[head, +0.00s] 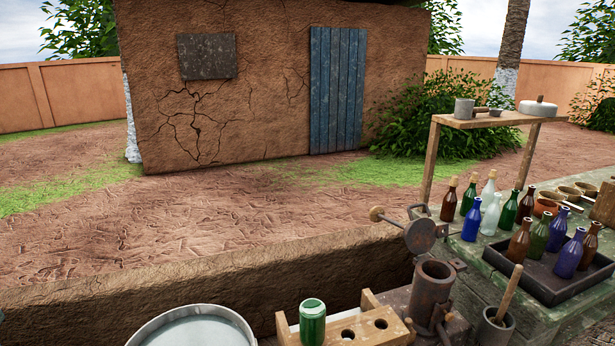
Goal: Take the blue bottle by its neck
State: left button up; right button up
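Several blue bottles stand upright in the right part of the head view. A second blue bottle (568,256) stands in the front part of the dark tray (548,285). Neither of my grippers is in view.
Brown bottles (519,240) and green bottles (509,212) stand close to the blue ones. A wooden shelf (480,122) rises behind. In front are a rusty cylinder (433,288), a mortar (495,330), a wooden rack (369,328) and a water basin (236,318).

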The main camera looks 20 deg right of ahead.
aim_at(571, 255)
jog(key=z, duration=1.95)
jog(key=i+l+u, duration=0.1)
jog(key=u, duration=0.25)
jog(key=i+l+u, duration=0.1)
jog(key=u, duration=0.25)
jog(key=l+u, duration=0.1)
jog(key=u, duration=0.3)
jog(key=i+l+u, duration=0.25)
jog(key=l, duration=0.15)
jog(key=l+u, duration=0.25)
jog(key=l, duration=0.2)
jog(key=l+u, duration=0.1)
jog(key=l, duration=0.3)
jog(key=i+l+u, duration=0.15)
jog(key=l, duration=0.3)
jog(key=l+u, duration=0.1)
jog(key=l, duration=1.65)
jog(key=i, duration=0.05)
